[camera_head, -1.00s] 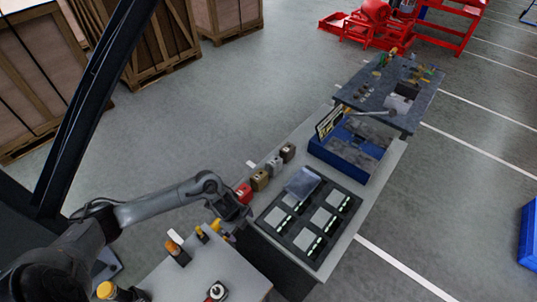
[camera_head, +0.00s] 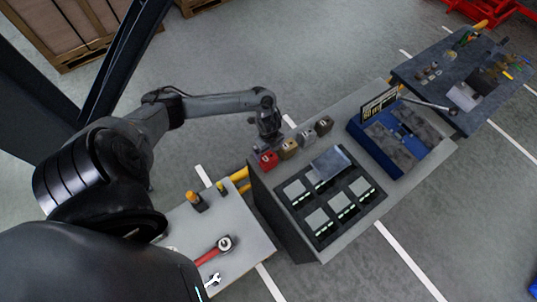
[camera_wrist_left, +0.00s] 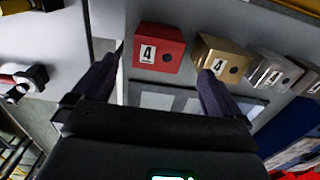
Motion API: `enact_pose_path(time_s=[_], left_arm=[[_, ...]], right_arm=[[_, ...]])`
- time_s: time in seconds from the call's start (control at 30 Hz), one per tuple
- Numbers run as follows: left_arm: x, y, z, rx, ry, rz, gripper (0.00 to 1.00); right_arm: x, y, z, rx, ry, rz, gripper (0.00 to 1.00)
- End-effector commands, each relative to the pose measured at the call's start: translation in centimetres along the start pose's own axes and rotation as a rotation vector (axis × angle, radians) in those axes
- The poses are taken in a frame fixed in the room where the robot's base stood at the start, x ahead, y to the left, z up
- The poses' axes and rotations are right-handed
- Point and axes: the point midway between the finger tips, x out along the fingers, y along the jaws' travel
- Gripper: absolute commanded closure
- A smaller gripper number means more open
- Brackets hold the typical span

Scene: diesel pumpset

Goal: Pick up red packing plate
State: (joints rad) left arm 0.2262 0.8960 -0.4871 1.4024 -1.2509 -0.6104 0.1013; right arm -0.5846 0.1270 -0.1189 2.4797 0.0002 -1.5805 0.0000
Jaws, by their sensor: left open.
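The red packing plate (camera_head: 268,160) is a small red block at the left corner of the grey table, first in a row of similar blocks. In the left wrist view, the red plate (camera_wrist_left: 172,40) shows a white label with a "4" and a dark round spot. My left gripper (camera_head: 267,146) is just above and behind it in the head view. In the left wrist view my left gripper (camera_wrist_left: 163,68) is open, its dark fingers apart, with the red plate ahead between and beyond the tips. Nothing is held. My right gripper is not in view.
A tan block (camera_head: 289,148) stands close beside the red one, then grey (camera_head: 307,136) and dark (camera_head: 324,124) blocks. A black tray (camera_head: 352,177) with pale plates and a blue bin (camera_head: 378,158) share the table. A side table (camera_head: 235,248) holds a red-handled tool (camera_head: 216,249).

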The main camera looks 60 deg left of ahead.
Motion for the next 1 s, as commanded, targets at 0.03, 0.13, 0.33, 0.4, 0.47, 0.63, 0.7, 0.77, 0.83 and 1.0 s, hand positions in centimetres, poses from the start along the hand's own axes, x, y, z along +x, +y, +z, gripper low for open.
enact_pose_path(time_s=[0.03,0.13,0.33,0.4,0.47,0.63,0.7,0.77,0.83,1.0], left_arm=[[0.3,0.1,0.0,-0.001,0.0,0.002,0.0],[1.1,0.3,-0.1,-0.002,0.0,0.003,0.0],[3.9,0.5,-0.3,-0.003,0.0,0.002,0.0],[4.5,0.5,-0.2,-0.002,-0.001,0.001,0.0],[4.9,0.5,-0.2,-0.001,-0.001,0.001,0.0],[5.2,0.4,-0.2,0.0,-0.001,-0.001,0.0],[5.2,0.4,-0.2,0.0,-0.001,-0.001,0.0],[5.2,0.4,-0.2,0.0,-0.001,-0.001,0.0],[5.1,0.4,-0.2,0.0,-0.001,-0.001,0.11],[5.1,0.4,-0.2,0.0,-0.001,-0.001,0.37]], right_arm=[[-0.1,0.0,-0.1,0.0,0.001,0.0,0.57],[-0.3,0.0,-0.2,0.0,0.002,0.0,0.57],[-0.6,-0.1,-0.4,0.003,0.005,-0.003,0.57],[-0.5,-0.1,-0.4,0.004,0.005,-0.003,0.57],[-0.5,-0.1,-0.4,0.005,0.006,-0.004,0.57],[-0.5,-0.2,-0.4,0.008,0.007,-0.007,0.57],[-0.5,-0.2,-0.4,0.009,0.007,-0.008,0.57],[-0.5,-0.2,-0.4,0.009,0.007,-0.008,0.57],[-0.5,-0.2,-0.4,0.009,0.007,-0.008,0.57],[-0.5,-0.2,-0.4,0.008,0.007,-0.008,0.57]])
